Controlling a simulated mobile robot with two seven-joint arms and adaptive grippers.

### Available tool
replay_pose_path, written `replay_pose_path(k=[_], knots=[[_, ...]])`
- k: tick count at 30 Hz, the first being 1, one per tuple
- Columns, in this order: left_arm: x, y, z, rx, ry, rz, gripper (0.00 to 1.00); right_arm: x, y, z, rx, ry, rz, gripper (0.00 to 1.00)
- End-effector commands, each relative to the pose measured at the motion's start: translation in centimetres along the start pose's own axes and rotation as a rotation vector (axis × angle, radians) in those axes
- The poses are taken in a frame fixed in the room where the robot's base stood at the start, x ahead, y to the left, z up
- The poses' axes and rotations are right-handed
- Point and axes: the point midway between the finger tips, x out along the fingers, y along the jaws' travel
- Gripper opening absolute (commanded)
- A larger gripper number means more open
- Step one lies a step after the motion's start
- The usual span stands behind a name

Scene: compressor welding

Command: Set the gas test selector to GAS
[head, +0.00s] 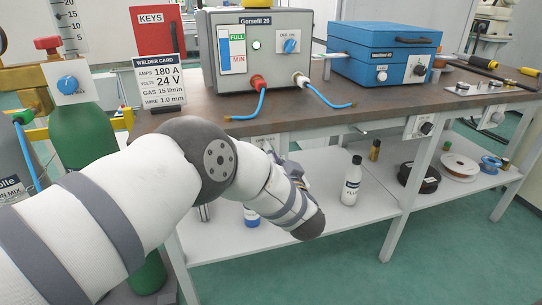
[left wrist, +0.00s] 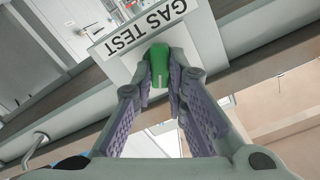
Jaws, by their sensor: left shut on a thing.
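The gas test selector's green knob (left wrist: 159,60) shows in the left wrist view on a white plate marked GAS TEST (left wrist: 137,30). My left gripper (left wrist: 164,82) has its two fingers on either side of the knob and is shut on it. The fingers hide part of the plate, and I cannot read which position the knob points to. In the head view the plate (head: 265,139) only peeks out at the bench's front edge above my arm. My left gripper (head: 293,169) is mostly hidden behind my forearm and wrist there. My right gripper is not in view.
The grey gas unit (head: 262,50) stands on the brown bench (head: 390,105) beside the welder card (head: 159,82) and a blue welder box (head: 385,55). A white bottle (head: 351,182) and spools stand on the lower shelf. A green cylinder (head: 84,132) stands at left.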

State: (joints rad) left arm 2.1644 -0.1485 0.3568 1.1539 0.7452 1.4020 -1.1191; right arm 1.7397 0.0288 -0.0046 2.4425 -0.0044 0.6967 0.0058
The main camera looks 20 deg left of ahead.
Motion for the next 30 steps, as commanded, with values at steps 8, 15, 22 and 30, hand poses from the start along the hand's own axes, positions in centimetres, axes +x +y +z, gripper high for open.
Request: replay_pose_path(k=[8, 15, 22, 30], knots=[[-0.1, 0.1, 0.2, 0.021, -0.005, 0.003, 0.0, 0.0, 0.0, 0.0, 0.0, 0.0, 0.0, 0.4], [-0.1, 0.1, 0.3, 0.021, -0.005, 0.003, 0.0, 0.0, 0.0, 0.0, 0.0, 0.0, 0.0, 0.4], [-0.1, 0.1, 0.2, 0.019, -0.004, 0.002, 0.33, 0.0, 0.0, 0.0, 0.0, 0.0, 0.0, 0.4], [-1.2, 0.2, 0.1, 0.019, -0.002, 0.004, 0.33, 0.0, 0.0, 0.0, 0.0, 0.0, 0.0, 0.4]])
